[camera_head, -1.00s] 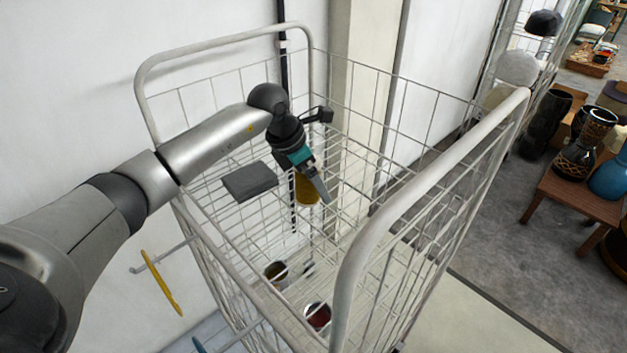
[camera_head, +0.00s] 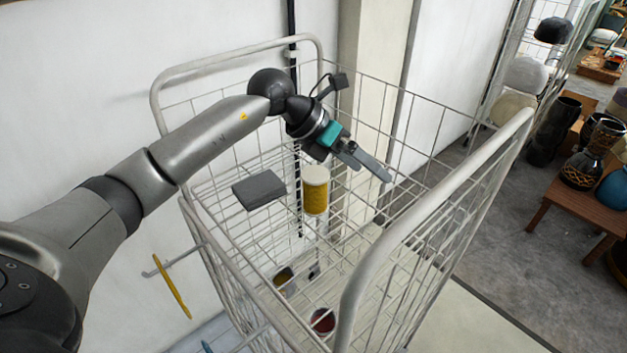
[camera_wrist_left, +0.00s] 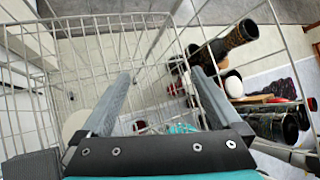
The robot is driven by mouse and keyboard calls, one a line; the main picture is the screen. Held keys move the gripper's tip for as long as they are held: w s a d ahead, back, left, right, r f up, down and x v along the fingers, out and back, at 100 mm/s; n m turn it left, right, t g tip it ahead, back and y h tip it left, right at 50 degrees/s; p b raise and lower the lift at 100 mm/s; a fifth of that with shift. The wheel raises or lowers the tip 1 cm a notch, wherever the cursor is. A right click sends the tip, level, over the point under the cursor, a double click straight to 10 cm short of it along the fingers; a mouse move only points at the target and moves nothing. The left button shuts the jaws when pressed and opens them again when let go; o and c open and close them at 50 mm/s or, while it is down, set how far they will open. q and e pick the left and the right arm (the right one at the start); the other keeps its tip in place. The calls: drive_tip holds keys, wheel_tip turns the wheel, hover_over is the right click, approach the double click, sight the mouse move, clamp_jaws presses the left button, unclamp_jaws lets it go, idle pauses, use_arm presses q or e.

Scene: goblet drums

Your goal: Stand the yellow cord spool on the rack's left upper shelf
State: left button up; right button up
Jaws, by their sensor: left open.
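The yellow cord spool (camera_head: 315,196), with a pale round top, stands upright on the wire upper shelf of the white rack (camera_head: 222,243). My left gripper (camera_head: 368,168) is open and empty, above and to the right of the spool, apart from it. In the left wrist view the two fingers (camera_wrist_left: 155,100) are spread wide with nothing between them. A pale round shape at the left finger there may be the spool's top (camera_wrist_left: 75,124). My right gripper is in neither view.
A dark grey flat block (camera_head: 259,190) lies on the shelf left of the spool. A tin with dark red contents (camera_head: 322,321) and another container (camera_head: 284,279) sit lower in the rack. The rack's tubular rails rise around the arm. Drums stand on a wooden table (camera_head: 577,196) at right.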

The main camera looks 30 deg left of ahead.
sight(315, 188)
use_arm(q)
drive_tip(key=w+d+r+n+t+h+p, duration=0.2)
drive_tip(key=d+r+n+t+h+p, duration=0.2)
drive_tip(key=d+r+n+t+h, duration=0.55)
drive_tip(key=a+f+n+t+y+p, duration=0.25)
drive_tip(key=a+n+y, duration=0.25)
drive_tip(key=n+y, duration=0.6)
drive_tip(key=a+f+n+t+y+p, duration=0.1)
drive_tip(key=a+f+n+t+y, duration=0.35)
drive_tip(key=n, duration=1.15)
drive_tip(key=s+a+f+n+g+y, duration=0.2)
drive_tip(key=f+n, duration=0.1)
drive_tip(key=s+a+f+n+g+y+p, duration=0.1)
drive_tip(key=s+a+f+n+g+y, duration=0.1)
drive_tip(key=s+f+n+g+y, duration=0.1)
drive_tip(key=s+a+f+n+g+y, duration=0.2)
drive_tip(key=n+g+y, duration=0.1)
drive_tip(key=shift+s+a+f+n+g+p, duration=0.2)
drive_tip(key=shift+s+f+n+g+p, duration=0.05)
drive_tip(key=shift+s+f+p, duration=0.15)
drive_tip(key=shift+w+a+f, duration=0.1)
drive_tip(key=shift+f, duration=0.05)
drive_tip(key=shift+p+x, duration=0.3)
drive_tip(key=shift+x, duration=3.25)
drive_tip(key=shift+a, duration=0.15)
drive_tip(key=shift+c, duration=0.2)
clamp_jaws()
